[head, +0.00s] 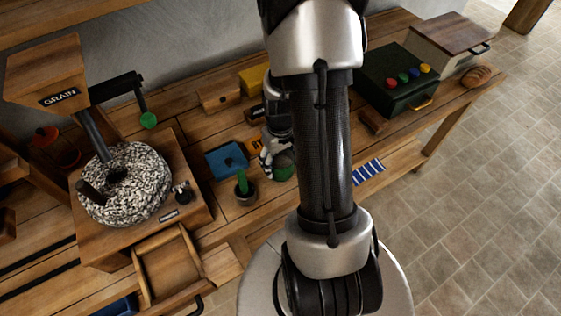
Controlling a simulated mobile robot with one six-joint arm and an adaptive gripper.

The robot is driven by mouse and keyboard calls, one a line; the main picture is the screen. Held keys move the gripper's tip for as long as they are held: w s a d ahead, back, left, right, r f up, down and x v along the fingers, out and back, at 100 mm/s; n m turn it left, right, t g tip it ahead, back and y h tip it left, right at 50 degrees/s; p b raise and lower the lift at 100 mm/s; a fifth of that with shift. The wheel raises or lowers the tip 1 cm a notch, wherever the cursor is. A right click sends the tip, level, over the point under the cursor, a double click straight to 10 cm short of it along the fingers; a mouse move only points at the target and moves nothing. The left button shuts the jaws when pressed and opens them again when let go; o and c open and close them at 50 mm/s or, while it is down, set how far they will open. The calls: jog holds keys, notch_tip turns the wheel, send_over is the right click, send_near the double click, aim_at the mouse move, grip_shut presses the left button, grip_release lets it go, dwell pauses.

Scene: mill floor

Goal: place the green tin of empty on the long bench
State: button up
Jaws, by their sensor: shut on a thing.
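The green tin (284,172) shows over the middle of the long wooden bench (215,127), partly hidden by my arm and fingers. My gripper (271,160) is shut on it from above. I cannot tell whether the tin's base touches the bench top or is just above it. Any label on the tin is too small or hidden to read.
Close left of the tin are a dark pot with a green top (243,188) and a blue tray (226,159). A stone mill (125,190) with a grain hopper stands left. Right are a striped blue card (369,172) and a dark green box (397,80).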

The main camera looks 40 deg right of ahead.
jog(key=shift+r, duration=0.15)
jog(key=o, duration=1.2)
jog(key=shift+f, duration=0.2)
jog(key=shift+r, duration=0.15)
notch_tip(320, 180, up, 12)
jog(key=p, duration=0.4)
jog(key=a+r+n+t, duration=0.1)
jog(key=a+r+t, duration=0.1)
jog(key=a+r, duration=1)
jog(key=s+a+r+t, duration=0.1)
jog(key=s+a+r, duration=0.1)
jog(key=s, duration=0.1)
jog(key=s+a+r+n, duration=0.1)
jog(key=s+a+r, duration=0.2)
jog(key=s+a+r+t, duration=0.1)
jog(key=s+a+r, duration=0.1)
jog(key=s+a, duration=0.1)
jog(key=shift+s+a+r+n+t, duration=0.2)
jog(key=shift+r+n+t, duration=0.1)
jog(key=shift+r+n, duration=0.1)
jog(key=shift+f, duration=0.15)
